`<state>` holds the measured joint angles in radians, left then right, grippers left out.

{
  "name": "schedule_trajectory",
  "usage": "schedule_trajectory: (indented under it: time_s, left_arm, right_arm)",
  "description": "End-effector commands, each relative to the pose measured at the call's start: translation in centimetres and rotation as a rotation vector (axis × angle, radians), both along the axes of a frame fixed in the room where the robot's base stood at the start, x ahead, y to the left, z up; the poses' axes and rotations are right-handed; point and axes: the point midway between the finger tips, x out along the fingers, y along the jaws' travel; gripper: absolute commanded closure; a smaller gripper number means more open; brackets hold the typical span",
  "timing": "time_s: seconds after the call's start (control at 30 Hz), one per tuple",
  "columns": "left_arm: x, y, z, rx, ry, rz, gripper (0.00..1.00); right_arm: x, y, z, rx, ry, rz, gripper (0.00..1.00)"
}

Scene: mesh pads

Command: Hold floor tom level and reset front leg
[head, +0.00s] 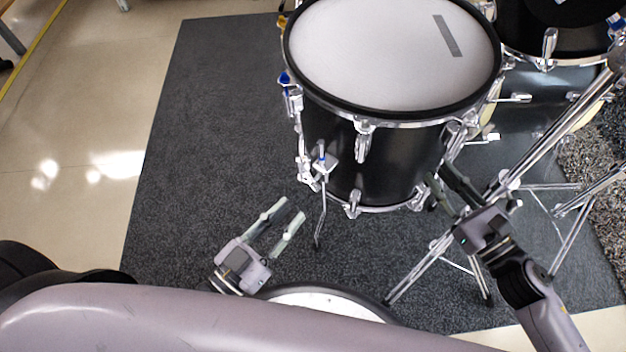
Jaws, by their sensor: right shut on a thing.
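The floor tom (345,150) has a black shell, chrome fittings and a white head (385,60) with a grey strip. It stands upright at upper centre. Its front leg (321,218) is a thin bent chrome rod that hangs from a bracket (324,165) on the near side, its dark tip close to the mat. My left gripper (293,209) is open and empty, left of the front leg and apart from it. My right gripper (440,183) is shut on the floor tom at its lower right side. The exact contact is hard to make out.
A dark grey mat (215,130) covers the floor, clear to the left of the tom. Chrome stand legs (420,268) and tubes crowd the right. Another drum (545,30) stands at upper right. A white round pad (325,299) lies partly hidden at the bottom.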

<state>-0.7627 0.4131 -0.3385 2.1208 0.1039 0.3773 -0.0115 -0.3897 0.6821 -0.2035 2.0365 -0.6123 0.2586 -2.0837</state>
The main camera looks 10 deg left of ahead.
Motion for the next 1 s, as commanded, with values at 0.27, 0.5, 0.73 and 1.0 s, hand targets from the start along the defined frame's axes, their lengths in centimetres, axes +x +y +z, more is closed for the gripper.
schedule_trajectory:
  time_s: [0.27, 0.5, 0.73, 1.0]
  left_arm:
    - [1.7, 0.1, -0.2, 0.161, -0.059, 0.042, 0.78]
    - [1.9, -0.1, -0.2, -0.164, 0.108, 0.014, 0.78]
    - [2.1, -0.2, -0.1, -0.575, 0.321, -0.020, 0.78]
    - [2.4, -0.4, -0.2, -1.030, 0.555, -0.057, 0.78]
  right_arm:
    - [0.3, -0.4, 0.2, -0.002, -0.002, -0.012, 1.00]
    - [0.3, -0.4, 0.2, -0.002, -0.002, -0.012, 1.00]
    - [0.3, -0.4, 0.2, -0.002, -0.002, -0.012, 1.00]
    - [0.3, -0.4, 0.2, -0.002, -0.002, -0.012, 1.00]
